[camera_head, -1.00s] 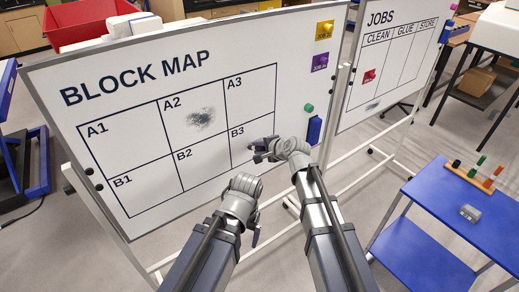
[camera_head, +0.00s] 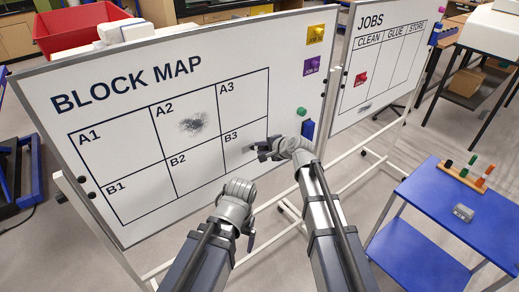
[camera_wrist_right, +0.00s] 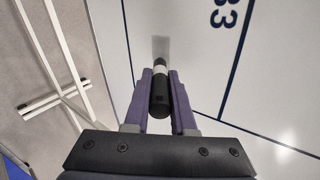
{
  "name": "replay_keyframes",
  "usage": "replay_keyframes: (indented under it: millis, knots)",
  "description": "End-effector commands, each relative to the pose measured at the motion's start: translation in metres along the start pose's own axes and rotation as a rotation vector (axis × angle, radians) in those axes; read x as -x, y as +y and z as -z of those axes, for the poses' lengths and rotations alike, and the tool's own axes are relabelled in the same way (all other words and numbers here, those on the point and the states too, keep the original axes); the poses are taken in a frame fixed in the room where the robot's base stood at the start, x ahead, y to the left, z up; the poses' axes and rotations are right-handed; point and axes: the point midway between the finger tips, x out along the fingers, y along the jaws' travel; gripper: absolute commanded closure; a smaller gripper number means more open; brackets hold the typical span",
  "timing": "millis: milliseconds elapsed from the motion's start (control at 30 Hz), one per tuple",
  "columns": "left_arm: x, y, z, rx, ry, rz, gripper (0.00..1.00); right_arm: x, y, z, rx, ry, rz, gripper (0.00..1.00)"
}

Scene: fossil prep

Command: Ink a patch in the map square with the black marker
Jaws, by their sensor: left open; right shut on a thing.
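The whiteboard headed BLOCK MAP (camera_head: 126,84) carries a ruled grid of squares A1 to B3. A dark smudge (camera_head: 193,124) shows in square A2. My right gripper (camera_head: 262,150) is at square B3 and shut on the black marker. In the right wrist view the marker (camera_wrist_right: 160,98) lies between the fingers (camera_wrist_right: 161,78), pointing at white board beside the B3 label (camera_wrist_right: 228,14). A grey mark or reflection shows at its tip; I cannot tell which, nor whether it touches. My left gripper (camera_head: 247,226) is open and empty, below and in front of the board.
A green magnet (camera_head: 302,111) and a blue holder (camera_head: 308,129) sit on the board's right side. The JOBS board (camera_head: 385,75) stands behind right. A blue cart (camera_head: 435,215) at right bears a marker rack (camera_head: 462,178) and a grey block (camera_head: 463,212).

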Motion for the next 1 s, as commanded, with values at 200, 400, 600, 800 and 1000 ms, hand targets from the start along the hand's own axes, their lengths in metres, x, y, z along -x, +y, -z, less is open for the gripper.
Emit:
replay_keyframes:
  millis: [200,400,600,800,1000]
  knots:
    - [0.0,0.0,0.0,0.0,0.0,0.0,0.08,-0.001,-0.003,0.018,-0.002,0.002,0.001,1.0]
    - [0.0,0.0,0.0,0.0,0.0,0.0,0.08,-0.001,-0.005,0.033,-0.001,0.001,0.0,1.0]
    - [0.0,0.0,0.0,0.0,0.0,0.0,0.08,0.0,-0.004,0.035,0.0,0.0,0.0,1.0]
    - [0.0,0.0,0.0,0.0,0.0,0.0,0.08,0.0,-0.004,0.03,0.0,0.0,0.0,1.0]
    - [0.0,0.0,0.0,0.0,0.0,0.0,0.08,0.0,-0.003,0.015,0.0,-0.001,0.001,1.0]
